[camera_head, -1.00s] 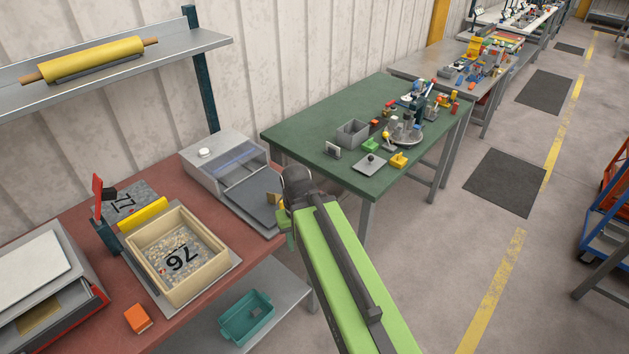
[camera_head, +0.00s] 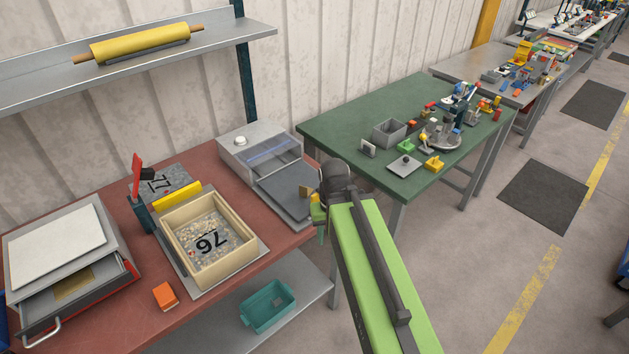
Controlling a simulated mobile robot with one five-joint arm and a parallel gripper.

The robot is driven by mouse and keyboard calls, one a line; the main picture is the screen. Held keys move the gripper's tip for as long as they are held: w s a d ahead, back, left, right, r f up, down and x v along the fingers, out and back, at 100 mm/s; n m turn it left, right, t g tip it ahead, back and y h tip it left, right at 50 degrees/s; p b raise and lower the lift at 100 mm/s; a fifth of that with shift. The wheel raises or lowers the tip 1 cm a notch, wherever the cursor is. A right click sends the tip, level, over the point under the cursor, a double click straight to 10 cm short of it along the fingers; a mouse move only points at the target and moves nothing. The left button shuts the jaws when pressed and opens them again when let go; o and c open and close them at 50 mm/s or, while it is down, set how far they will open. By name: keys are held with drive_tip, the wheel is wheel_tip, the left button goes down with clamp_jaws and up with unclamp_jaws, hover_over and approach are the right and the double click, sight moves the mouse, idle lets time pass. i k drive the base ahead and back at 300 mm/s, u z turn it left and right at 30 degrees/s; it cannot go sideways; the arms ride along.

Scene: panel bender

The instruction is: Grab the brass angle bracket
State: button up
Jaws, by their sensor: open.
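A small brass-coloured upright piece (camera_head: 306,190), which looks like the angle bracket, stands at the right side of the dark plate of the grey machine (camera_head: 262,160) on the red bench. My gripper (camera_head: 319,214) is at the right edge of that plate, just right of the brass piece in the picture. It is open, and its fingers are small and partly hidden by my own wrist. I cannot tell whether it touches the piece. A flat brownish patch (camera_head: 72,284) also shows in the open drawer at the left.
A wooden box (camera_head: 250,254) with gravel marked 76 sits mid-bench. An orange block (camera_head: 165,295) lies near the front edge. A teal bin (camera_head: 262,322) is on the lower shelf. A green table (camera_head: 340,128) with parts stands behind my arm.

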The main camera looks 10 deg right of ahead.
sight(305, 191)
drive_tip(key=z, duration=0.05)
drive_tip(key=k, duration=0.55)
drive_tip(key=u, duration=2.15)
drive_tip(key=i, duration=0.35)
drive_tip(key=z, duration=1.25)
